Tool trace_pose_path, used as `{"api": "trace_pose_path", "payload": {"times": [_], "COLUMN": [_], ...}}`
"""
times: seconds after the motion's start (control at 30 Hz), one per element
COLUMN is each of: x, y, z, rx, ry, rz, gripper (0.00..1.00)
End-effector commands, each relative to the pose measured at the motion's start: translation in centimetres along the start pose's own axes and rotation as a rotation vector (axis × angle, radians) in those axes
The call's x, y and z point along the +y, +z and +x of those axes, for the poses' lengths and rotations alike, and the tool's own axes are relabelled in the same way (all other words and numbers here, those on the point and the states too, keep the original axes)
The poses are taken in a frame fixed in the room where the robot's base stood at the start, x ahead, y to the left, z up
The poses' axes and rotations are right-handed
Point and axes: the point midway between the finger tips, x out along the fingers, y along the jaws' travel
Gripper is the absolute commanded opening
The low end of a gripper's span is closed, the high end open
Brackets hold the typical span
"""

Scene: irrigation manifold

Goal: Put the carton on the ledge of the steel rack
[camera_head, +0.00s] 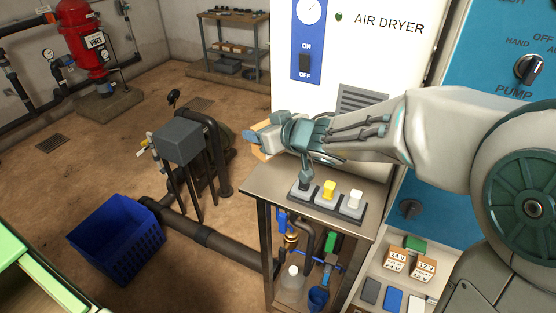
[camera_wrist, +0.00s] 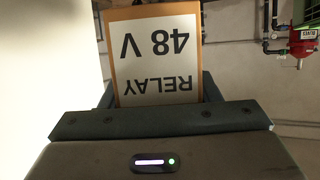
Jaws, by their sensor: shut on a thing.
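The carton (camera_wrist: 155,50) is orange-brown with a white label reading RELAY 48 V, upside down in the wrist view. My gripper (camera_wrist: 158,90) is shut on it, with a dark finger on each side. The stand has a flat metal top and a lower shelf. A steel rack (camera_head: 230,46) with shelves also stands against the far wall. I cannot tell which one has the ledge.
A strip with black, yellow and white switches (camera_head: 326,196) sits on the stand's top. The air dryer cabinet (camera_head: 390,60) rises behind. Small relay cartons (camera_head: 397,260) lie lower right. A blue crate (camera_head: 115,240), a grey box on legs (camera_head: 180,140) and a pipe occupy the floor at left.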

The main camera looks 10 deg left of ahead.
Motion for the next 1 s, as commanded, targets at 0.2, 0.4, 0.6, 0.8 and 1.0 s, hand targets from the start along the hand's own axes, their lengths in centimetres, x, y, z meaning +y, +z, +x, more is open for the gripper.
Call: {"api": "trace_pose_path", "payload": {"times": [0.2,0.4,0.6,0.8,1.0], "x": [-0.4,-0.4,-0.3,-0.2,-0.1], "y": [3.3,5.6,7.9,9.2,9.2], "z": [1.5,2.5,3.4,3.9,3.9], "rx": [-0.004,-0.002,-0.004,0.000,0.001], "ry": [-0.008,-0.008,-0.007,-0.004,-0.002], "rz": [0.001,-0.001,0.001,-0.001,-0.002], "gripper": [0.31,0.31,0.31,0.31,0.31]}}
